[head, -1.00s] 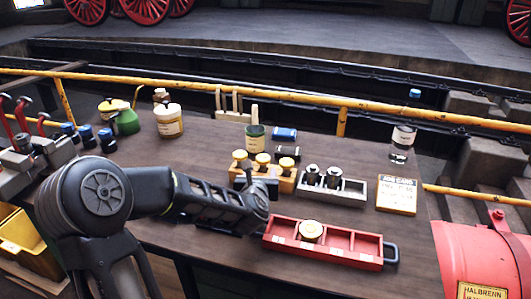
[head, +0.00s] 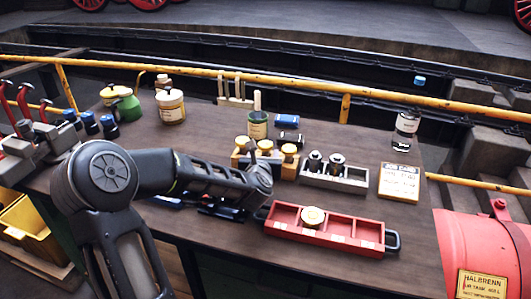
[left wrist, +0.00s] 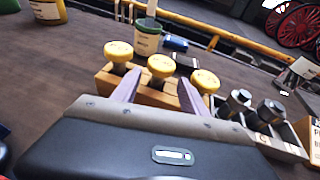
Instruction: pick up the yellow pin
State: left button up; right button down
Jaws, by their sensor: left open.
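Three yellow-knobbed pins stand in a row in a wooden block (head: 243,161) on the bench: a left pin (head: 241,142), a middle pin (head: 265,145) and a right pin (head: 289,149). My left gripper (head: 264,157) is open at the near side of the block. In the left wrist view its two fingers (left wrist: 158,92) point at the block, with the middle pin (left wrist: 161,67) between their tips. The left pin (left wrist: 119,52) and right pin (left wrist: 205,81) are outside the fingers. The pins' lower parts are hidden. My right gripper is out of view.
A red tray (head: 283,233) with a yellow-topped round piece (head: 313,216) lies in front. A grey holder with dark fittings (head: 347,177) stands right of the block, a green tin (head: 257,126) behind it. Bare bench lies left of the block.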

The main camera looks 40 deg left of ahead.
aim_at(265, 151)
pick_arm(q)
jog(key=shift+p+x, duration=0.6)
jog(key=shift+x, duration=2.05)
jog(key=shift+s, duration=0.1)
jog(key=shift+c, duration=0.3)
grip_shut()
jog(key=shift+r, duration=0.1)
